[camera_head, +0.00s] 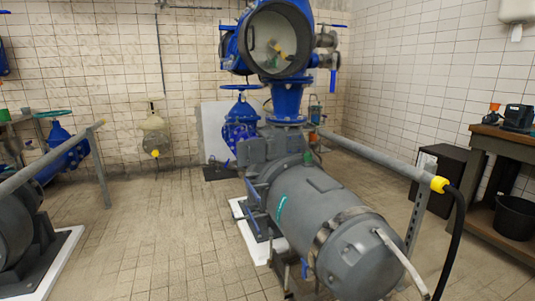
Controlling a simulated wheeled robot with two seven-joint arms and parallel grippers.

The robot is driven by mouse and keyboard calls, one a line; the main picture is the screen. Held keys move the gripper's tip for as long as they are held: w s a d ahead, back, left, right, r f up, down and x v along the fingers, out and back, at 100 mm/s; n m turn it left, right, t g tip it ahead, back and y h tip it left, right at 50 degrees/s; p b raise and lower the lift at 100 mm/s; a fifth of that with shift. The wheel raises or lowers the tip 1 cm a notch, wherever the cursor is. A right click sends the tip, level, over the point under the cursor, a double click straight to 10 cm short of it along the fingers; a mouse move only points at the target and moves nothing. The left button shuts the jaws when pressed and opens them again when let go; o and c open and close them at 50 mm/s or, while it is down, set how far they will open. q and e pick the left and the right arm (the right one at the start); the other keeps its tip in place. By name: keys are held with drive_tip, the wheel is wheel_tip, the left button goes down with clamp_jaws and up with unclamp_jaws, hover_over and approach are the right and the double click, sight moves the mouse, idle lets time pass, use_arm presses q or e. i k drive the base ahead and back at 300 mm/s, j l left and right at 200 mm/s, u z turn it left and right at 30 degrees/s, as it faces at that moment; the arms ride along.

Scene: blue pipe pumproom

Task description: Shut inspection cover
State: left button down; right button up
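A large blue pipe fitting (232,48) stands at the top centre, above the grey pump. Its round mouth (262,30) faces me and shows a pale grey inside, with a small yellow part (278,48) and a greenish patch in it. I cannot tell whether this round part is the inspection cover or an open hatch; its top is cut off by the frame edge. No separate cover plate can be made out with certainty. Neither of my grippers shows in the head view.
The grey pump motor (325,215) lies in front, below the blue fitting. A grey rail (375,158) with a yellow end and black hose runs on its right; another rail (50,155) is at left. A workbench (500,140) and black bucket (515,217) stand right. Tiled floor (165,225) is clear left of the motor.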

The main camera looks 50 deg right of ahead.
sight(253, 153)
drive_tip(key=i+z, duration=0.35)
drive_tip(key=i, duration=0.2)
drive_tip(key=i+z, duration=0.35)
drive_tip(key=i, duration=0.2)
drive_tip(key=i+j+z, duration=0.35)
drive_tip(key=i, duration=0.15)
drive_tip(key=l, duration=0.1)
